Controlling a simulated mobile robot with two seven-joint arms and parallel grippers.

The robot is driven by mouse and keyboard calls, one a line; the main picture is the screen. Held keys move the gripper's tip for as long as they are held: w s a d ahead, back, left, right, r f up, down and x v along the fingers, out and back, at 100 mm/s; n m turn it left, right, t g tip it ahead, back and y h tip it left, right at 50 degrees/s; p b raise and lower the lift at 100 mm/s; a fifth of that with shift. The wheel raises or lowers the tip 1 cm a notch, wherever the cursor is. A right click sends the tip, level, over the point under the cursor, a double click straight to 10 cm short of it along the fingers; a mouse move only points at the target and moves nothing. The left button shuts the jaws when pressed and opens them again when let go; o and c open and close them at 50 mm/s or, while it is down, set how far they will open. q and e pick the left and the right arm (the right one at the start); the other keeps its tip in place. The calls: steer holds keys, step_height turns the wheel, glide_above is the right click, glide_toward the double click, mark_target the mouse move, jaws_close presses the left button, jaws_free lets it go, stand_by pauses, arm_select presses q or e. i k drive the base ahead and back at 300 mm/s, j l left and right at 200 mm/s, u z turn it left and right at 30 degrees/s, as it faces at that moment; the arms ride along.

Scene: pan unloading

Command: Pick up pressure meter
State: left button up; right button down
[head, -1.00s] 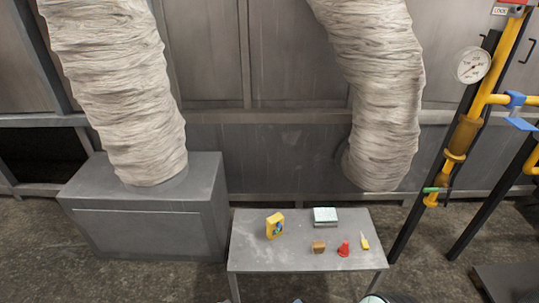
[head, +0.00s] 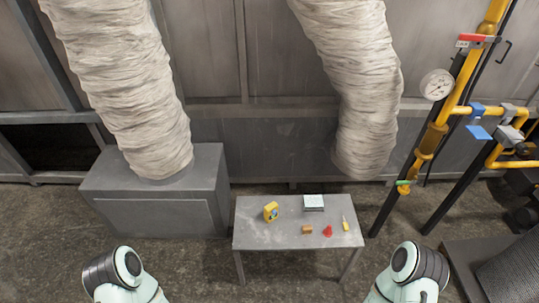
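A grey table (head: 262,238) stands in the middle of the head view. A small yellow device (head: 270,210) with a dark round mark stands at its back left; it may be the pressure meter, but it is too small to be sure. A round white dial gauge (head: 437,85) is fixed to the yellow pipework at the right. Parts of both my arms show at the bottom left and bottom right, in front of the table. Neither gripper shows, and nothing of mine touches the table's objects.
On the table are a silver box-like item (head: 314,202), a small brown block (head: 307,230), a red cone-like piece (head: 327,231) and a yellow pointed tool (head: 345,224). A grey cabinet (head: 155,215) stands left. Floor in front of the table is clear.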

mark_target(268, 217)
steer(key=z, duration=1.85)
steer(key=u, duration=1.7)
steer(key=i+z, duration=0.45)
steer(key=i+j+z, duration=0.2)
steer(key=z, duration=0.25)
steer(key=i, duration=0.1)
